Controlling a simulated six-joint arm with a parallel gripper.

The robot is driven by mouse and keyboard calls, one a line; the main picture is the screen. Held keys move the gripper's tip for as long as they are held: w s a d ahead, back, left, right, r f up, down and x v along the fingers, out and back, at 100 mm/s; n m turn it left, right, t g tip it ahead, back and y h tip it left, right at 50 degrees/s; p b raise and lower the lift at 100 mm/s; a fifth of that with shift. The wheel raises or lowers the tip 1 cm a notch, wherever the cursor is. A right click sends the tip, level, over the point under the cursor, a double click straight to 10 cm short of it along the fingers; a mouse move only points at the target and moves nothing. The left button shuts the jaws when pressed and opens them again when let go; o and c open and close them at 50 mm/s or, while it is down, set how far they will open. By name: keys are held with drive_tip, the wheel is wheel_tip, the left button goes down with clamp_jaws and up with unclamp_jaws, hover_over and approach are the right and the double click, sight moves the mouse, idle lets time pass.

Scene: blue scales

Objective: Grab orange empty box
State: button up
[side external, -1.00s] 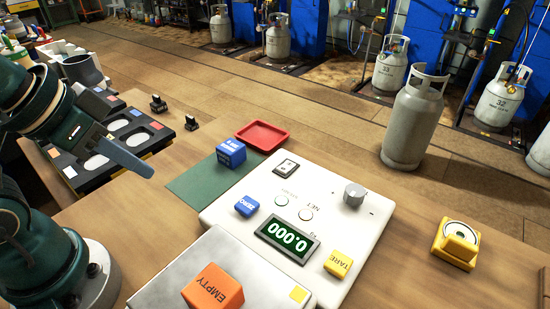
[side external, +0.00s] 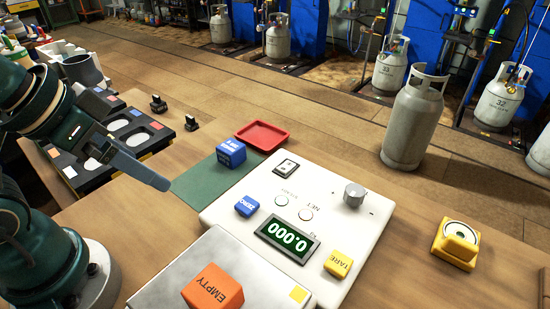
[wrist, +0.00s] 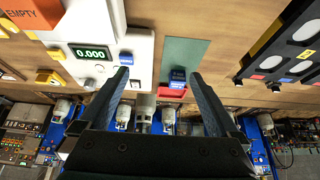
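The orange box (side external: 213,288) marked EMPTY sits on the metal plate of the scale (side external: 262,260) near the bottom of the side view. It also shows at the top left corner of the wrist view (wrist: 30,13). My gripper (side external: 163,184) is in the air to the left of the scale, above the wooden table and short of the box. In the wrist view my gripper (wrist: 160,82) shows two fingers spread wide with nothing between them. In the side view one finger hides the other.
A blue box (side external: 231,153) stands on a green mat (side external: 196,187) by a red tray (side external: 262,136). The scale panel has a display (side external: 287,240) reading 0.000. A black tray (side external: 128,138) lies left; a grey cylinder (side external: 415,122) and yellow object (side external: 456,243) stand right.

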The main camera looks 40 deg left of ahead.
drive_tip(key=n+g, duration=0.3)
drive_tip(key=g, duration=0.1)
hover_over(211, 289)
drive_tip(key=w+a, duration=0.4)
drive_tip(key=s+d+f+m, duration=0.1)
drive_tip(key=d, duration=0.1)
drive_tip(key=s+d+f+m+g, duration=0.1)
drive_tip(key=s, duration=0.1)
drive_tip(key=shift+s+d+f+m, duration=0.2)
drive_tip(key=shift+d+m, duration=0.1)
drive_tip(key=shift+d, duration=0.1)
drive_tip(key=shift+s+d+f+g, duration=0.1)
drive_tip(key=shift+s+f+g, duration=0.2)
drive_tip(key=shift+s+f, duration=0.1)
drive_tip(key=shift+w+f, duration=0.1)
drive_tip(key=shift+f, duration=2.2)
drive_tip(key=c, duration=1.4)
